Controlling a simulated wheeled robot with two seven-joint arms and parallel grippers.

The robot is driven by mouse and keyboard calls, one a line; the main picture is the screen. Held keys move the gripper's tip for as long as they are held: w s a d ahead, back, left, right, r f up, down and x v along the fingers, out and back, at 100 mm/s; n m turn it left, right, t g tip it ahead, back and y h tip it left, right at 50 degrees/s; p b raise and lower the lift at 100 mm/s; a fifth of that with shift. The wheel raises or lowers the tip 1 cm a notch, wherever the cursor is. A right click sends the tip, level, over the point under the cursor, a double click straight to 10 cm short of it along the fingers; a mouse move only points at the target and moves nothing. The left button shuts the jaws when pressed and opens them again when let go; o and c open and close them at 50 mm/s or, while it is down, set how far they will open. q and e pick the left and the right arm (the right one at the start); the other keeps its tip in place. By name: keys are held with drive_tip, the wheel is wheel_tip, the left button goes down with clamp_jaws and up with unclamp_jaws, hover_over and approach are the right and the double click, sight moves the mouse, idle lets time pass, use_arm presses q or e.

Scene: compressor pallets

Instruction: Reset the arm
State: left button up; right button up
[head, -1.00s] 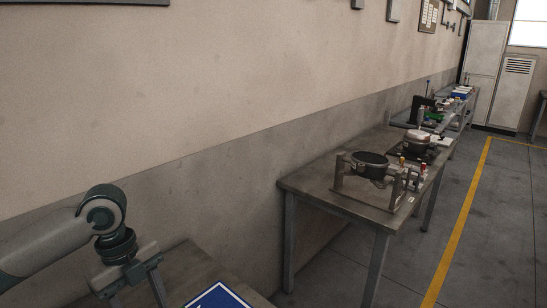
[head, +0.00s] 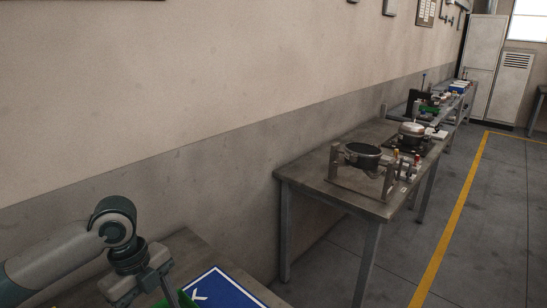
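My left arm comes in from the lower left, over a near table. My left gripper (head: 146,286) points down at the bottom edge of the head view, and its fingertips are cut off or hidden. I cannot tell how far apart its fingers are or whether anything is between them. A green object (head: 184,299) shows just behind the gripper, mostly cut off. A blue panel with a white border (head: 230,291) lies on the table to the right of the gripper. My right gripper is not in view.
A metal table (head: 309,173) stands along the wall, bearing a round dark part in a frame (head: 362,155) and a silver round part (head: 411,129). More benches stand beyond. A yellow floor line (head: 461,210) runs along the clear floor at right. Tall grey cabinets (head: 486,70) stand far back.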

use_arm(q)
drive_tip(key=s+d+f+n+t+h, duration=0.2)
drive_tip(key=s+d+f+n, duration=0.3)
drive_tip(key=f, duration=0.4)
drive_tip(key=s+d+f+n+t+h, duration=0.1)
drive_tip(key=s+d+f+n+t, duration=0.15)
drive_tip(key=d+f+n, duration=0.45)
drive_tip(key=s+a+f+n+y, duration=0.2)
drive_tip(key=s+a+f+n, duration=0.35)
drive_tip(key=s, duration=0.25)
drive_tip(key=s+a+f+n+y, duration=0.2)
drive_tip(key=s+a+f+n, duration=0.3)
drive_tip(key=s, duration=0.3)
wheel_tip(320, 180, down, 27)
drive_tip(key=s+g, duration=0.1)
drive_tip(key=g, duration=0.1)
drive_tip(key=s+a+f, duration=0.2)
drive_tip(key=s+f, duration=0.7)
drive_tip(key=s+a+f, duration=0.1)
drive_tip(key=s+f, duration=0.8)
drive_tip(key=shift+s+a+g+y+b, duration=0.15)
drive_tip(key=shift+a+g+y+b, duration=0.2)
drive_tip(key=shift+g, duration=0.1)
